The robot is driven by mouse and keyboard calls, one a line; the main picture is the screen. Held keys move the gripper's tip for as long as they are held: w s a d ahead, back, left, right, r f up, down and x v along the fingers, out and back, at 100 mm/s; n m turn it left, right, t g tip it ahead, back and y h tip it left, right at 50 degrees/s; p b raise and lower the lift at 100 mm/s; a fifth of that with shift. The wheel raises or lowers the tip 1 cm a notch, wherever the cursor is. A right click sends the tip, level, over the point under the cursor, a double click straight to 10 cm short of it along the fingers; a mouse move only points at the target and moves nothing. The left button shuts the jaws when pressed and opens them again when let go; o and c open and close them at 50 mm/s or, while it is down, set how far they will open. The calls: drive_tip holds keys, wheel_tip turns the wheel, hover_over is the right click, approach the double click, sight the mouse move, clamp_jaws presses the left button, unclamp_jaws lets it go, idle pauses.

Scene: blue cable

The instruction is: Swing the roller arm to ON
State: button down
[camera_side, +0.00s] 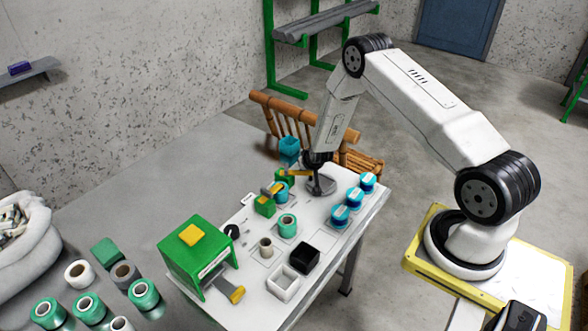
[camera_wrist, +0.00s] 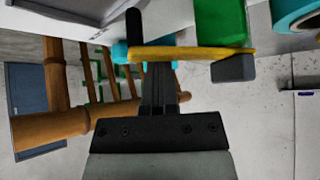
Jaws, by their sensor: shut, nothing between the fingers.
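The roller arm looks to be the slim yellow bar (camera_wrist: 190,53) in the wrist view. It runs across the picture beside a green block (camera_wrist: 222,22), with a dark grey piece at its right end and a black upright piece near its left. In the side view the yellow bar (camera_side: 296,173) is small, by my gripper (camera_side: 312,178). My gripper's fingers (camera_wrist: 158,78) are shut and empty. Their tips overlap the bar in the wrist view; I cannot tell whether they touch it. No ON marking is legible.
Blue-capped spools (camera_side: 340,217) stand on the table's right side. A green box (camera_side: 200,250) with a yellow top, a black cube (camera_side: 305,257) and a white open tray (camera_side: 283,284) stand nearer the front. A wooden chair (camera_side: 285,115) is behind the table.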

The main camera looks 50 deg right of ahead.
sight(305, 174)
drive_tip(key=shift+f, duration=0.1)
idle(0.3)
drive_tip(key=shift+w+d+r, duration=0.1)
drive_tip(key=shift+w+d, duration=0.5)
drive_tip(key=shift+d, duration=0.2)
drive_tip(key=shift+w+d+r, duration=0.1)
drive_tip(key=shift+w+d, duration=0.5)
drive_tip(key=shift+d, duration=0.2)
drive_tip(key=shift+w+a+v, duration=0.25)
drive_tip(key=shift+a+v, duration=0.05)
drive_tip(key=shift+v, duration=1.3)
drive_tip(key=shift+w+a+v, duration=0.2)
drive_tip(key=shift+a+v, duration=0.1)
drive_tip(key=shift+v, duration=1.35)
drive_tip(key=shift+w+a+v, duration=0.25)
drive_tip(key=shift+a+v, duration=0.05)
drive_tip(key=shift+v, duration=1.3)
drive_tip(key=shift+r, duration=0.15)
drive_tip(key=s+a+r+n+g+y, duration=0.1)
drive_tip(key=s+a+r+n+y, duration=0.35)
drive_tip(key=a+r, duration=0.8)
drive_tip(key=s+a+r+n+g, duration=0.1)
drive_tip(key=s+a+r, duration=0.1)
drive_tip(key=s+a, duration=0.2)
drive_tip(key=s+a+r+n+g, duration=0.1)
drive_tip(key=s+a, duration=0.4)
drive_tip(key=s, duration=0.6)
drive_tip(key=shift+s+a+r+g, duration=0.15)
drive_tip(key=shift+r+g, duration=0.35)
drive_tip(key=shift+r, duration=0.2)
